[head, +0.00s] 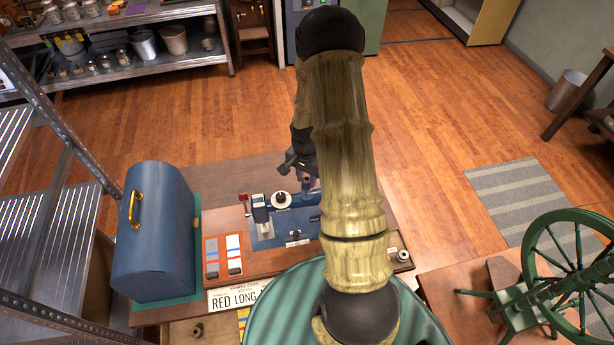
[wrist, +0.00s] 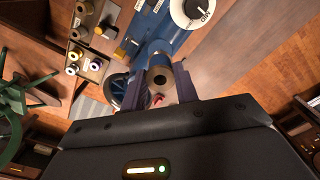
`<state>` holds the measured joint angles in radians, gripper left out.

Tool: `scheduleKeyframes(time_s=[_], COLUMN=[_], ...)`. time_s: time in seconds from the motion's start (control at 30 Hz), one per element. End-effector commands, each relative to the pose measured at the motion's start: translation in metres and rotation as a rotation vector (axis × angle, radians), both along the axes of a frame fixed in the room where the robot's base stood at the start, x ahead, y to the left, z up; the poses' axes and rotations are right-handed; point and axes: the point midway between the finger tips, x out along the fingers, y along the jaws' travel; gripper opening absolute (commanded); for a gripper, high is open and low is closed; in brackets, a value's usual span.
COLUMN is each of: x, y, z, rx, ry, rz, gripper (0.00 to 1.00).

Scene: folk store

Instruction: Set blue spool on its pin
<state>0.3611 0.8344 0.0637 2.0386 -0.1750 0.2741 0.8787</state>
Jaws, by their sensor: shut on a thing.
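My gripper (wrist: 158,92) is shut on a spool (wrist: 158,77) in the wrist view. The spool's brown-grey end with a dark centre hole faces the camera; little of its thread shows, so its blue colour is hard to confirm. In the head view my gripper (head: 299,163) is small and partly behind my arm, above the back of a blue machine (head: 262,232) with a white dial (head: 282,199). The machine's blue body also shows just beyond the spool in the wrist view (wrist: 150,32). I cannot make out the pin, or whether the spool touches the machine.
A wooden rack (wrist: 97,66) with several spools stands left in the wrist view. A blue case (head: 153,235), a striped sample card (head: 223,256) and a lettered sign (head: 236,298) are left on the bench. A green spinning wheel (head: 565,270) stands right. My arm hides the bench's middle.

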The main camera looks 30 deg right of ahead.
Motion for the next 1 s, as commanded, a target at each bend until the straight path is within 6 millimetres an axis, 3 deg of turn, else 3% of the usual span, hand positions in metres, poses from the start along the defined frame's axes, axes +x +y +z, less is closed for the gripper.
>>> scheduleKeyframes(time_s=[1.0], x=[-0.001], y=[-0.001], z=[-0.022], rx=[0.000], ry=[0.000], rz=[-0.003], gripper=[0.17])
